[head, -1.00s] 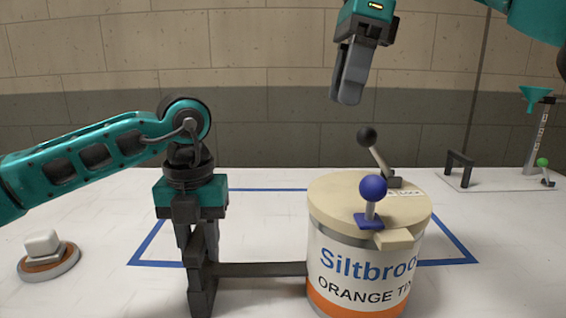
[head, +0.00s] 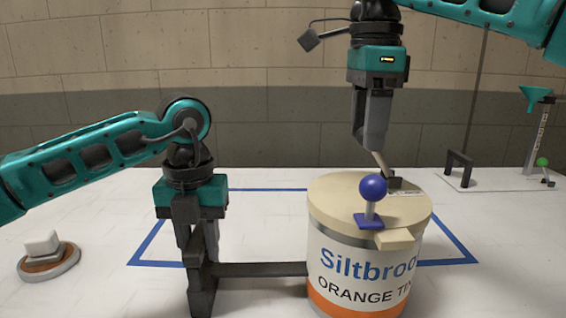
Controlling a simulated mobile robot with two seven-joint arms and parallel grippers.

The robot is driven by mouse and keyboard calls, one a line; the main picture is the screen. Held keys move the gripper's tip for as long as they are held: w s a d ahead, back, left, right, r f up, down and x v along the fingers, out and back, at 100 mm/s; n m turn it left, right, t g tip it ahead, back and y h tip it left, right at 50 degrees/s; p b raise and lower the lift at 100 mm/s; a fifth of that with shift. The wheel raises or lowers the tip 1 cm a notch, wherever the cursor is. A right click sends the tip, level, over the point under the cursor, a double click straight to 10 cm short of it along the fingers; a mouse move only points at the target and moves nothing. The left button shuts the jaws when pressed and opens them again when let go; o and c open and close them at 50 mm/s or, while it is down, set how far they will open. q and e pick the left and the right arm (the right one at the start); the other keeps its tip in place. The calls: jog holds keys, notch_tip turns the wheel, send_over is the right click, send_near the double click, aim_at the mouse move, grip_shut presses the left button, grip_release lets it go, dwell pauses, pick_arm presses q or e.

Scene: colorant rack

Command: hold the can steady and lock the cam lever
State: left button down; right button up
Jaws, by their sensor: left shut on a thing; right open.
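The can (head: 365,265), labelled "Siltbroo…" and "ORANGE T…", stands upright on the table with a cream lid (head: 335,200). A tilted lever (head: 380,161) rises from a dark base at the back right of the lid, beside a small white label. Its black knob is hidden by my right gripper. A blue-knobbed lever (head: 373,188) stands upright at the lid's front. My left gripper (head: 203,295) is shut on a dark bar (head: 260,269) that reaches the can's left side. My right gripper (head: 371,145) is open, pointing down at the tilted lever's upper end.
A blue taped outline (head: 150,243) surrounds the can's area on the white table. A board at the back right carries a dark handle (head: 460,168) and a stand with a teal funnel (head: 535,97).

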jog(key=shift+f, duration=1.05)
grip_shut()
jog(key=shift+r, duration=0.1)
